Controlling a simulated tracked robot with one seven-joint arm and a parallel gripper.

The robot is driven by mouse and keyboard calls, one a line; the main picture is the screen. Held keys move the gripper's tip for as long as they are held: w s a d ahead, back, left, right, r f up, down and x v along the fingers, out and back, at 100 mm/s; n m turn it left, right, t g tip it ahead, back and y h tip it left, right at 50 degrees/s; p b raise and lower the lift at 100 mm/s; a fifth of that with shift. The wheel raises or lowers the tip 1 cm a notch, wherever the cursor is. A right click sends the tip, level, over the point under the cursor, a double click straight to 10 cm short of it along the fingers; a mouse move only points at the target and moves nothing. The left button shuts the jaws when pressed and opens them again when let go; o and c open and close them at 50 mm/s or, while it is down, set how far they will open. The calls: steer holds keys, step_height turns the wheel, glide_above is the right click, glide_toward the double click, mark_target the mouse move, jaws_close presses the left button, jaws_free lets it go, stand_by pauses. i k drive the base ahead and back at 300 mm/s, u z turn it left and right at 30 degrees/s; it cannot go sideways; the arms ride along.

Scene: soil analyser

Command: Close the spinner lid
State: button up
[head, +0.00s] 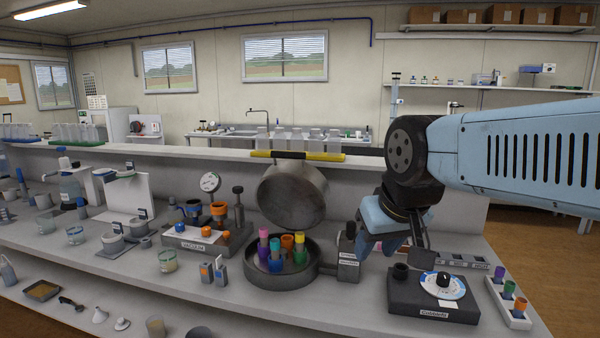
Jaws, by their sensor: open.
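The spinner has a round grey base bowl (284,281) on the bench, with several tubes with coloured tops standing in it. Its round grey lid (291,195) is open and stands raised behind the bowl. A black and yellow bar (298,156) shows at the lid's top edge; I cannot tell whether it is attached. My gripper (376,243) is open, to the right of the lid and above the bench, apart from the lid. My arm hides part of the bench behind it, and the fingertips are hard to make out.
A small labelled post (348,258) stands right of the bowl. A dark box with a white dial (443,285) and a white tube rack (508,300) lie further right. The vacuum unit (200,237) stands left. A raised shelf edge (200,152) runs behind.

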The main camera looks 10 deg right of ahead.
mark_target(294, 195)
steer(key=k, duration=0.5)
steer(key=u, duration=0.15)
steer(key=i, duration=0.9)
steer(key=z, duration=0.05)
steer(key=k, duration=0.5)
steer(key=u, duration=0.45)
steer(key=i, duration=1.2)
steer(key=z, duration=0.8)
